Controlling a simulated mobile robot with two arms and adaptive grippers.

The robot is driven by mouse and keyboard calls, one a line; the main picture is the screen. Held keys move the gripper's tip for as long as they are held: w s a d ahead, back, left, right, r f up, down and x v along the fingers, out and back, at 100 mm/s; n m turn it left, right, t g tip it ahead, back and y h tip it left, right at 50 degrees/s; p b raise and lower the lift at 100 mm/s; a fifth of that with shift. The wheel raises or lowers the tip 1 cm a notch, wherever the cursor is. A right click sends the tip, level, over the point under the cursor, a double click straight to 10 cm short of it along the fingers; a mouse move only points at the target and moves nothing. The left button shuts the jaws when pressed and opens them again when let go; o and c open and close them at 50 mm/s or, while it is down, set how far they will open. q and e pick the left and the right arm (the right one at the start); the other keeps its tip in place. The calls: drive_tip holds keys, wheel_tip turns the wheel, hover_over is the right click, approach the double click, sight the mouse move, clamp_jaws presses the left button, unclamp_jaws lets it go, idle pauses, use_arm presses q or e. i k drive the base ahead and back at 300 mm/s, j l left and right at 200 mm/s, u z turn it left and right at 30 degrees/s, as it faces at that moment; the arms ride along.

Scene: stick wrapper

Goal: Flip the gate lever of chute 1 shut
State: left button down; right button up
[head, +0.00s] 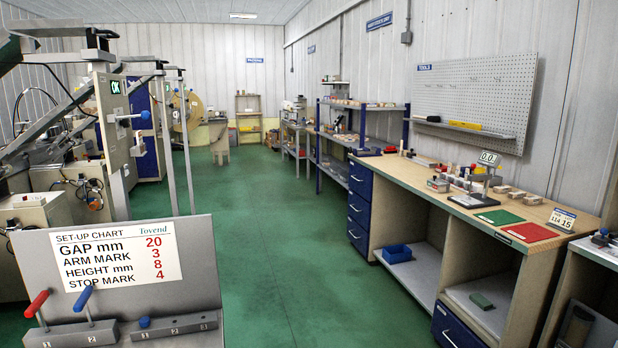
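At the lower left, a grey panel (200,262) carries a set-up chart. At its foot, a red-tipped lever (37,303) stands tilted up beside a mark that looks like 1. A blue-tipped lever (82,298) stands tilted beside a mark that looks like 2. A blue knob (145,322) sits low at the end of a second grey bar (180,325). No label names chute 1, so I cannot tell which lever belongs to it. Neither of my grippers is in view.
Metal-framed machinery (110,140) fills the left side, with a blue-tipped handle (144,115). A green floor aisle (270,240) runs clear down the middle. A wooden workbench (440,185) with blue drawers lines the right wall. Shelving (362,106) stands beyond it.

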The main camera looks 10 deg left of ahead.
sight(145, 115)
drive_tip(key=u, duration=1.25)
